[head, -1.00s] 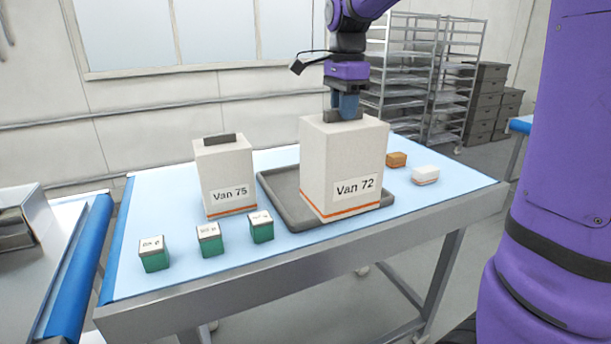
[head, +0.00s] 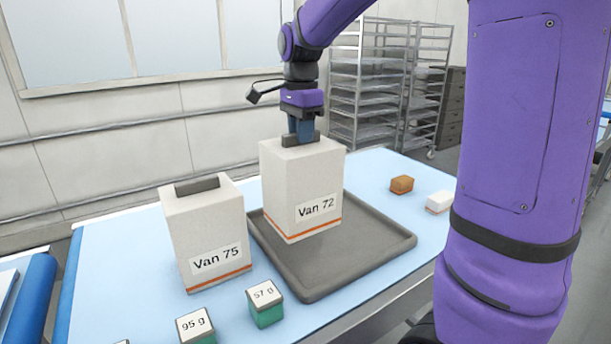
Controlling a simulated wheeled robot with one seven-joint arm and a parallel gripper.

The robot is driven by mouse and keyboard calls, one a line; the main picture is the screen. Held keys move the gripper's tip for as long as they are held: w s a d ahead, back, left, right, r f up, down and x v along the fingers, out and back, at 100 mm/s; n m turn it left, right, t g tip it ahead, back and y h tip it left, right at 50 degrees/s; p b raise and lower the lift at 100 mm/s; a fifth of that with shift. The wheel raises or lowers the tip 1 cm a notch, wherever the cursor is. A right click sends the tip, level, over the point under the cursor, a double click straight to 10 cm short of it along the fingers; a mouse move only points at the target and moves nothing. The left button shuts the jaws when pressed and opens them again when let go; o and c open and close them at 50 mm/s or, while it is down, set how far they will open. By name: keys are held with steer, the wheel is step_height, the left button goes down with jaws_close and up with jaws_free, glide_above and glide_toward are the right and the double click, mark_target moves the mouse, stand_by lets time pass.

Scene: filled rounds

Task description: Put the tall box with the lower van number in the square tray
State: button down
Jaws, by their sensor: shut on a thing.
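The tall white box labelled Van 72 (head: 300,193) has an orange stripe near its base and a dark handle on top. My gripper (head: 300,138) is shut on that handle from above. The box is upright over the back left part of the dark square tray (head: 350,260); I cannot tell whether its base touches the tray. The tall white box labelled Van 75 (head: 207,230) stands on the blue table top just left of the tray, with its dark handle free.
Green boxes with white tops, marked 95 g (head: 196,325) and 57 g (head: 264,302), stand in front; another is cut off at the bottom edge. A brown block (head: 402,185) and a small white box (head: 439,202) lie right of the tray. A rack (head: 370,90) stands behind.

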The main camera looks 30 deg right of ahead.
steer(key=shift+f, duration=3.15)
steer(key=c, duration=1)
jaws_free()
step_height(320, 180, up, 11)
steer(key=shift+r, duration=0.1)
steer(key=shift+s+r, duration=0.15)
steer(key=shift+r, duration=0.4)
steer(key=s+a+f+n+t, duration=0.1)
steer(key=s+n, duration=0.5)
steer(key=s, duration=0.2)
steer(key=s+a+f+n+t, duration=0.2)
steer(key=s+n, duration=0.4)
steer(key=s, duration=0.2)
steer(key=s+a+f+n+t, duration=0.2)
steer(key=s+n, duration=0.4)
steer(key=s, duration=0.2)
steer(key=shift+s, duration=0.2)
